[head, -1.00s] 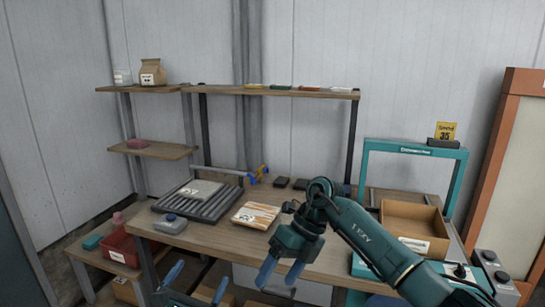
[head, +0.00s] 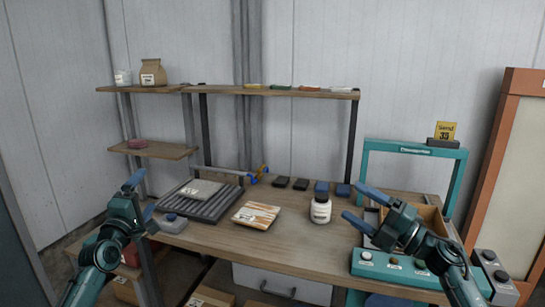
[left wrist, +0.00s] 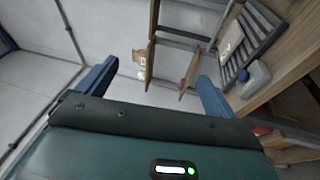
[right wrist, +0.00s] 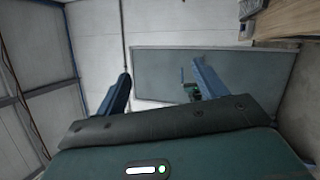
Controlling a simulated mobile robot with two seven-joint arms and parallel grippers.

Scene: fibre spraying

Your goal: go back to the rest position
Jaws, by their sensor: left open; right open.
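My left gripper (head: 142,195) is raised at the left, in front of the bench's left end. Its fingers are apart and empty; they also show in the left wrist view (left wrist: 152,85). My right gripper (head: 352,202) is above the right part of the bench, pointing left. Its fingers are apart with nothing between them in the right wrist view (right wrist: 162,85). Both grippers appear clear of the objects.
A white bottle (head: 320,209) stands on the wooden bench (head: 260,245), left of my right gripper. A teal frame (head: 410,150) rises at the right.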

